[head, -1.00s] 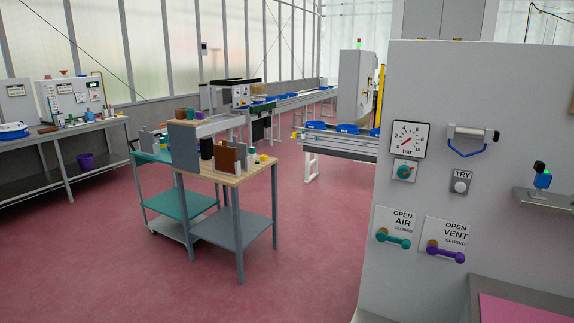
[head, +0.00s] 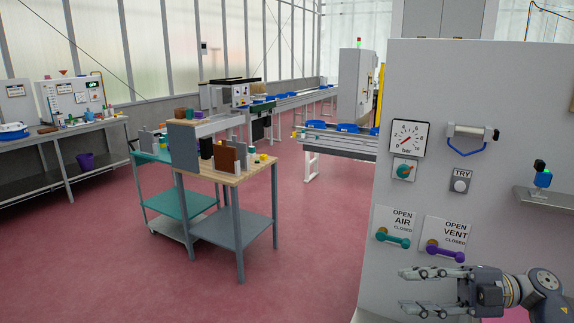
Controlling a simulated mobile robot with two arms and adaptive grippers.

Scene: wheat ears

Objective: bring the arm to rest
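My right gripper (head: 408,290) is in the lower right of the head view, its arm coming in from the right. Its fingers point left and stand apart with nothing between them. It shows in front of the grey panel (head: 420,185), below the purple vent handle (head: 445,252) and the teal air handle (head: 393,238). I see no contact with either handle. My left gripper is not in view.
The panel also carries a gauge (head: 407,138), a TRY button (head: 461,186) and a small shelf (head: 548,199). A wood-topped table (head: 255,172) stands left of centre. The red floor (head: 310,250) between table and panel is clear.

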